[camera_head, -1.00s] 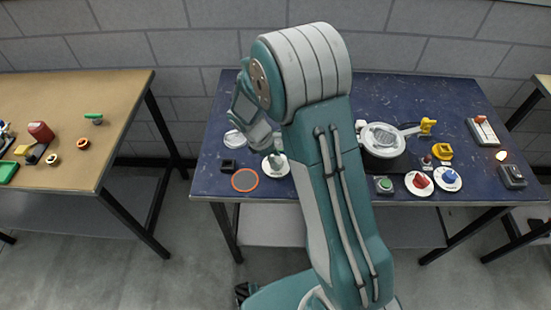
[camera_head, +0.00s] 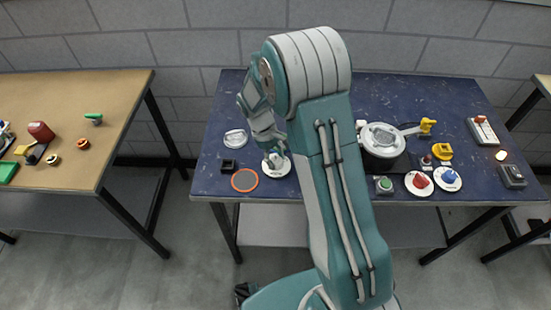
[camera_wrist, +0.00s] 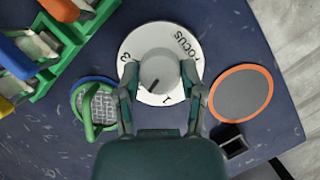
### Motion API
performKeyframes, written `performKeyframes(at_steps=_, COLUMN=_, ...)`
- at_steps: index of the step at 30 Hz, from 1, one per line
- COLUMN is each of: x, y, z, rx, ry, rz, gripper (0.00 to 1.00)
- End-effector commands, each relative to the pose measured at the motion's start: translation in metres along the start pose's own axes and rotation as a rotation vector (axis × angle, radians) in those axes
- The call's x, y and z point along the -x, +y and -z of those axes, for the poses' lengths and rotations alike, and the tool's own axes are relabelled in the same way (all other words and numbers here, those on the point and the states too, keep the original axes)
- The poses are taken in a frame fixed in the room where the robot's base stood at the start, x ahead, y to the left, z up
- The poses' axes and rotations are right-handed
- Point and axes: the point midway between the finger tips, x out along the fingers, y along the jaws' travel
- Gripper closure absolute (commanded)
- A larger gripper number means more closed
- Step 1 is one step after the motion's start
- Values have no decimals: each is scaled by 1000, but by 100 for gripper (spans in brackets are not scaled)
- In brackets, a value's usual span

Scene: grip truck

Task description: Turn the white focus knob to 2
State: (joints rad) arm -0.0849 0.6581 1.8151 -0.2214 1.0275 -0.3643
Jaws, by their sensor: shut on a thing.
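The white focus knob (camera_wrist: 160,70) stands on a round white dial plate (camera_wrist: 147,36) marked FOCUS, with numbers around it. My gripper (camera_wrist: 162,87) is shut on the knob, with one finger on each side. The fingers cover parts of the plate's left and right rim. In the head view, the dial plate (camera_head: 281,169) lies near the table's front edge, with my gripper (camera_head: 273,152) over it.
An orange-rimmed grey disc (camera_wrist: 241,93) and a small black box (camera_wrist: 232,145) lie right of the dial in the wrist view. A green-handled mesh item (camera_wrist: 96,108) and a green rack (camera_wrist: 60,60) are left. A pot (camera_head: 383,140) and other knobs stand further right in the head view.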

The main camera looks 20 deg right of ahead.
Motion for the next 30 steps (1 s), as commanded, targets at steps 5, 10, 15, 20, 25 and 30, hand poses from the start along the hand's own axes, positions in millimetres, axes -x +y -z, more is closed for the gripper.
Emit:
performKeyframes(at_steps=5, x=1, y=2, z=2, rx=-135, ry=8, rz=54, gripper=96)
performKeyframes(at_steps=10, x=1, y=2, z=2, rx=-238, ry=9, rz=95, gripper=96)
performKeyframes(at_steps=15, x=1, y=2, z=2, rx=-307, ry=9, rz=125, gripper=96)
performKeyframes(at_steps=20, x=1, y=2, z=2, rx=-345, ry=9, rz=140, gripper=96)
performKeyframes(at_steps=25, x=1, y=2, z=2, rx=-360, ry=10, rz=147, gripper=96)
performKeyframes(at_steps=30, x=1, y=2, z=2, rx=-362, ry=10, rz=147, gripper=96)
